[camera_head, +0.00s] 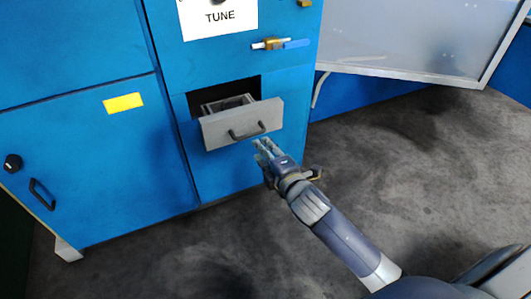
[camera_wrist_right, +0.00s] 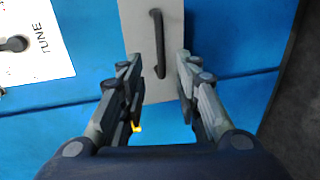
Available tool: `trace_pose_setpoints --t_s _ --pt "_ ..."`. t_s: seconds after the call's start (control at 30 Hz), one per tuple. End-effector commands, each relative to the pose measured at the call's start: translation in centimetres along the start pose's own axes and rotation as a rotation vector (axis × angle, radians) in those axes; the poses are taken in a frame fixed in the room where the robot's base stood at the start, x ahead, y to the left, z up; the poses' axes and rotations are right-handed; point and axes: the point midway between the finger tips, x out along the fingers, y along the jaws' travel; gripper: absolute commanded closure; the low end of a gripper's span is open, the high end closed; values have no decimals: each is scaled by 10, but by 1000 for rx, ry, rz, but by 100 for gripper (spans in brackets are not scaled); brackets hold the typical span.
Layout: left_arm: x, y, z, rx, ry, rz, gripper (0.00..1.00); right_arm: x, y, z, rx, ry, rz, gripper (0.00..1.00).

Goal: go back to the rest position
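My right gripper (camera_head: 262,147) is just in front of the grey drawer (camera_head: 220,131) in the blue machine, below and right of its dark handle (camera_head: 247,132). In the right wrist view the right gripper (camera_wrist_right: 160,75) is open, with nothing between its fingers. The drawer front (camera_wrist_right: 137,20) and its handle (camera_wrist_right: 157,43) show beyond the fingertips, apart from them. The drawer stands pulled out of its dark opening. My left gripper is not in view.
The blue cabinet (camera_head: 85,170) fills the left, with a black knob (camera_head: 13,162) and handle (camera_head: 42,194). A grey hinged panel (camera_head: 410,40) juts out at the upper right. The dark floor (camera_head: 440,170) is clear on the right.

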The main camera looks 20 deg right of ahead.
Motion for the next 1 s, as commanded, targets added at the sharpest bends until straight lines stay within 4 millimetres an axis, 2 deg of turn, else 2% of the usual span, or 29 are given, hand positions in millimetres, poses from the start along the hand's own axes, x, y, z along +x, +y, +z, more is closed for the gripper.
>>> trace_pose_setpoints --t_s 0.13,0.57,0.67,0.77,0.83,0.93,1.0 --pt "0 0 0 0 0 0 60 -7 0 0 0 0 0 70" --pt "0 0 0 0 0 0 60 -7 0 0 0 0 0 70" --pt "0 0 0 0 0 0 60 -8 -5 0 15 -3 -13 70" --pt "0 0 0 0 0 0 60 -13 -33 2 105 -24 -81 70" --pt "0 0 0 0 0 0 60 -21 -69 4 222 -59 -169 70" --pt "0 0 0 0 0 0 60 -44 -136 4 447 -143 -333 70" --pt "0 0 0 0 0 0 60 -68 -185 2 611 -224 -453 70"
